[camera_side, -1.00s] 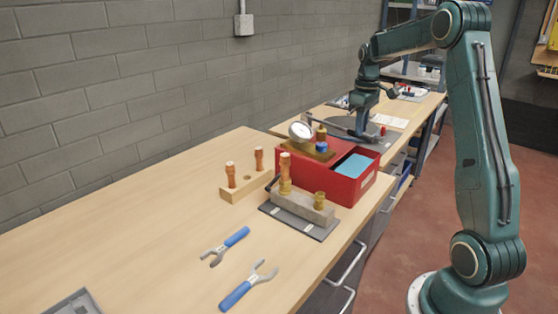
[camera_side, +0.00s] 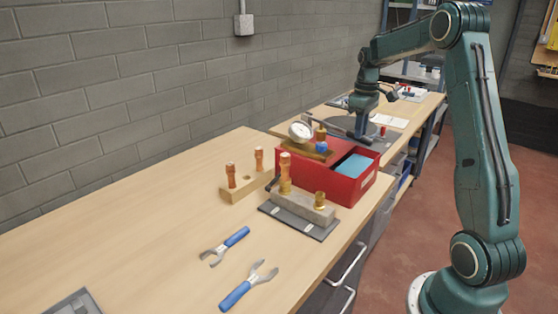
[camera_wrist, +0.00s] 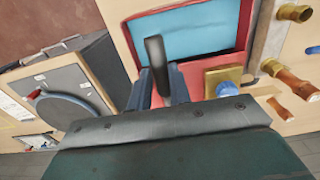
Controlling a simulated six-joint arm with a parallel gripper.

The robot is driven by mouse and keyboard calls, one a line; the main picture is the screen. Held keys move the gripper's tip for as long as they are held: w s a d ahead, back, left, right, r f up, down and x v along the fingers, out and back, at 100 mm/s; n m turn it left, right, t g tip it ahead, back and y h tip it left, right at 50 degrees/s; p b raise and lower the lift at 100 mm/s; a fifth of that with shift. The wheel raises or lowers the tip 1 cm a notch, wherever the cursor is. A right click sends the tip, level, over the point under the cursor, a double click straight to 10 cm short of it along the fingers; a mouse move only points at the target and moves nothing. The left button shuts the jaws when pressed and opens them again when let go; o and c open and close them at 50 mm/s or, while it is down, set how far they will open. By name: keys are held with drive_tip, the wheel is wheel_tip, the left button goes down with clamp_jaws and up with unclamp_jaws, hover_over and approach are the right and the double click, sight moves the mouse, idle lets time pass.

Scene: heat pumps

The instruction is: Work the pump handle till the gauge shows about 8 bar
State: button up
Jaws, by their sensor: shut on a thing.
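The hand pump is a red open tank (camera_side: 364,187) with blue liquid inside, on the bench. A brass block (camera_side: 308,157) on its far-left end bears a round white gauge (camera_side: 300,131) and a blue knob (camera_side: 321,147). The gauge's needle is too small to read. My gripper (camera_side: 360,137) is above the tank's back edge at the dark pump handle. In the wrist view my gripper (camera_wrist: 160,88) is shut on the handle (camera_wrist: 155,52), whose dark end sticks up between the fingers, over the tank (camera_wrist: 241,25).
A grey block on a dark plate (camera_side: 320,233) stands in front of the tank, with brass and copper fittings. Two blue-handled wrenches (camera_side: 238,237) (camera_side: 236,295) lie nearer.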

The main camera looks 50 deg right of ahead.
drive_tip(key=shift+f, duration=0.3)
drive_tip(key=shift+r, duration=0.15)
wheel_tip(320, 180, up, 12)
idle(1.3)
drive_tip(key=shift+f, duration=0.25)
idle(0.7)
drive_tip(key=shift+f, duration=2.15)
drive_tip(key=shift+a+f, duration=0.1)
drive_tip(key=shift+f, duration=0.65)
idle(0.4)
wheel_tip(320, 180, up, 6)
idle(0.6)
